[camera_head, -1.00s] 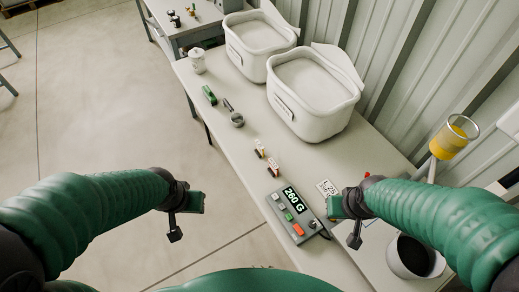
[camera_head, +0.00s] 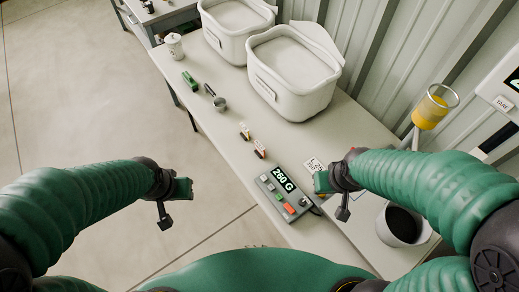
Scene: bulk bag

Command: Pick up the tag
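A small white tag (camera_head: 312,165) with dark print lies on the table, just behind my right gripper (camera_head: 332,198), which partly hides it. I cannot tell whether they touch. My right gripper's two fingers are apart, with nothing visible between them. My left gripper (camera_head: 174,203) is also open and empty, out over the floor to the left of the table edge.
A grey display box (camera_head: 285,193) reading 260 G sits left of the tag. A dark-mouthed white cup (camera_head: 402,225) and a yellow-filled container (camera_head: 433,107) stand to the right. White tubs (camera_head: 293,84) line the wall. Small items lie along the table (camera_head: 190,110).

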